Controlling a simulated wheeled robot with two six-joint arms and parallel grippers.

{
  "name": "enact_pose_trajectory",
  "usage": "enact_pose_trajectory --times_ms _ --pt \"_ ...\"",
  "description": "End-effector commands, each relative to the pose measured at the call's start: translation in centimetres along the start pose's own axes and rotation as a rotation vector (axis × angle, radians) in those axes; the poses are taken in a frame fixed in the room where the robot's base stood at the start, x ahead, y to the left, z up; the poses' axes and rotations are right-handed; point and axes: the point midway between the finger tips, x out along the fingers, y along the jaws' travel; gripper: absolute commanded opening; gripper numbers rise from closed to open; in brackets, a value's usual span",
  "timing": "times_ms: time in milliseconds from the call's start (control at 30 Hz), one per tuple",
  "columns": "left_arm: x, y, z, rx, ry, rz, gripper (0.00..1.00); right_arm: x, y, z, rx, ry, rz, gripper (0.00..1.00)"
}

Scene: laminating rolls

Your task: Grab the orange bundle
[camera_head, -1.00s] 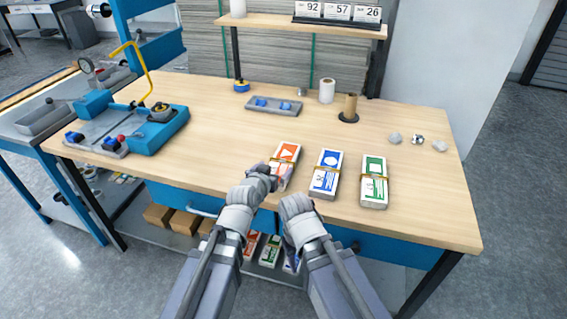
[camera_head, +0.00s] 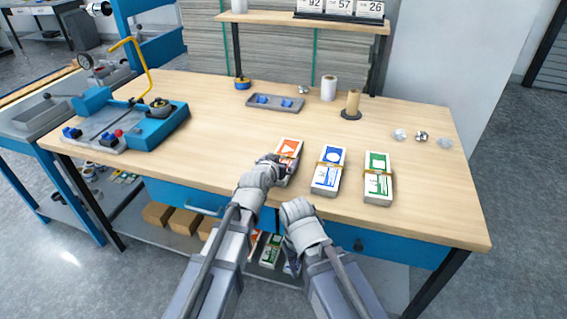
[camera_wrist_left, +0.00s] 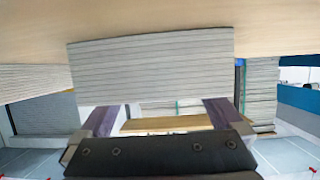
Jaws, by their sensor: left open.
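The orange bundle (camera_head: 289,149), a banded stack with an orange and white top, lies at the left of a row of three on the table. My left gripper (camera_head: 275,163) is at its front left edge and hides part of it. In the left wrist view the layered edge of a stack, apparently this bundle (camera_wrist_left: 150,70), lies just ahead, and the open left fingers (camera_wrist_left: 160,117) reach toward its two sides. I cannot tell whether they touch it. My right gripper (camera_head: 296,210) is at the table's front edge; its fingers are not clear.
A blue bundle (camera_head: 329,169) and a green bundle (camera_head: 378,178) lie close to the right. A grey tray (camera_head: 275,110), a white roll (camera_head: 328,88) and a brown roll (camera_head: 352,103) stand behind. A blue machine (camera_head: 150,128) is at left. The middle table is clear.

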Motion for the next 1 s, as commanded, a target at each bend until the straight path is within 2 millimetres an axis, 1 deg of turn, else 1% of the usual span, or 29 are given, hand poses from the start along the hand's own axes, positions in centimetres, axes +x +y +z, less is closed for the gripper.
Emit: enact_pose_trajectory --times_ms 33,67,800,1000 --pt "-0.05 0.0 -0.02 0.0 0.0 0.0 1.0 -0.04 0.0 0.0 0.0 0.0 0.0 0.5" --pt "-0.05 0.0 -0.02 0.0 0.0 0.0 0.98 -0.04 0.0 0.0 0.0 0.0 0.0 0.5" --pt "-0.07 0.0 0.01 0.0 -0.001 0.0 0.14 -0.03 0.0 0.0 0.0 0.0 0.0 0.5" --pt "-0.08 -0.01 -0.03 0.0 0.0 0.0 0.14 -0.05 0.0 0.0 0.0 0.0 0.0 0.5"
